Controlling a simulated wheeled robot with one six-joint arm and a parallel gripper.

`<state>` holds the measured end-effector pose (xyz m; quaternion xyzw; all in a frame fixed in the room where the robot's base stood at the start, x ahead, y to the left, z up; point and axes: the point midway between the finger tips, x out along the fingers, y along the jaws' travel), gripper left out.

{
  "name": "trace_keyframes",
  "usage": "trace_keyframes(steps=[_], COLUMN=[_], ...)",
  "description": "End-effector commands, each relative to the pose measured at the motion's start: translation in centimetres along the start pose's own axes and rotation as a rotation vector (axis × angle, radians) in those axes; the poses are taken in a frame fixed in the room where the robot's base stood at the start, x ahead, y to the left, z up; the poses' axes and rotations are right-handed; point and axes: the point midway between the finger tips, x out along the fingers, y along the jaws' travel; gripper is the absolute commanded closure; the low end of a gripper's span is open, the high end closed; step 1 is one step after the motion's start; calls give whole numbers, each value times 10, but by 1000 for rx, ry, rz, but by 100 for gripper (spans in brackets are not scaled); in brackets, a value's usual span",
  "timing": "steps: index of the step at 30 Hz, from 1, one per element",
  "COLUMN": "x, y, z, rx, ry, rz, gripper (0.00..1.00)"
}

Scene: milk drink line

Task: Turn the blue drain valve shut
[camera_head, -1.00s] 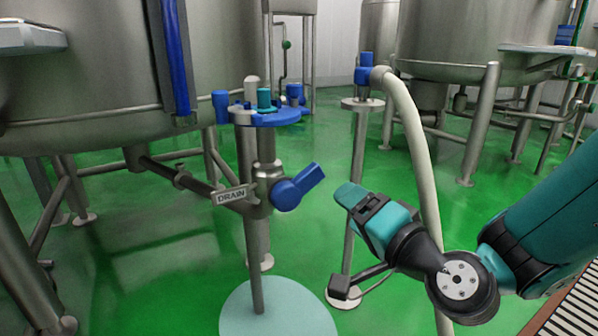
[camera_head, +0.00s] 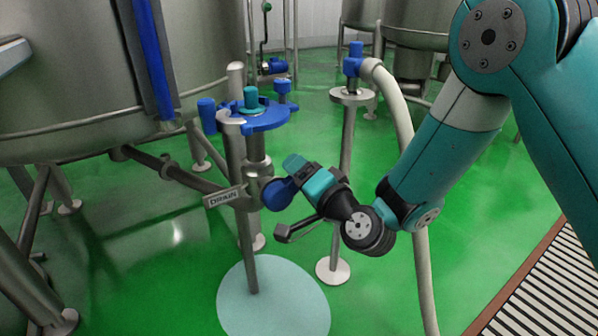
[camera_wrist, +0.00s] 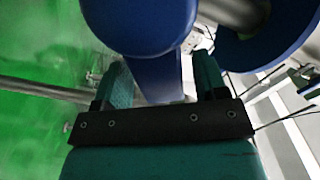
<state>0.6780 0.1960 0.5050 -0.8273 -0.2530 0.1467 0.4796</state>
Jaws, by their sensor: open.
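The blue drain valve (camera_head: 278,194) sits on the steel drain pipe, beside a tag reading DRAIN (camera_head: 225,196). In the head view its handle is mostly hidden behind my gripper (camera_head: 293,166). In the wrist view the valve's round blue hub (camera_wrist: 140,22) fills the top, and its flat handle (camera_wrist: 160,78) reaches down between the two teal fingers of my gripper (camera_wrist: 160,85). The jaws are open, with one finger on each side of the handle. I cannot tell whether either finger touches it.
A blue round plate (camera_head: 262,118) with fittings stands above the valve on a post. A pale hose (camera_head: 398,110) hangs from a second stand to the right. A large steel tank (camera_head: 60,95) is at left. Green floor (camera_head: 460,215) is open at right.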

Motion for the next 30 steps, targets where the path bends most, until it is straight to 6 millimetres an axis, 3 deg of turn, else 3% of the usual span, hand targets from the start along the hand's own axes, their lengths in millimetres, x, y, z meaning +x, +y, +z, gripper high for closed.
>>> trace_keyframes(steps=[2, 10, 20, 30], x=[0, 0, 0, 0], y=[0, -1, 5, 19], z=[0, 1, 2, 4], rx=[-1, -1, 58, 279], ry=[-1, -1, -1, -1], rz=[-1, -1, 0, 1], gripper=[39, 100, 100, 100])
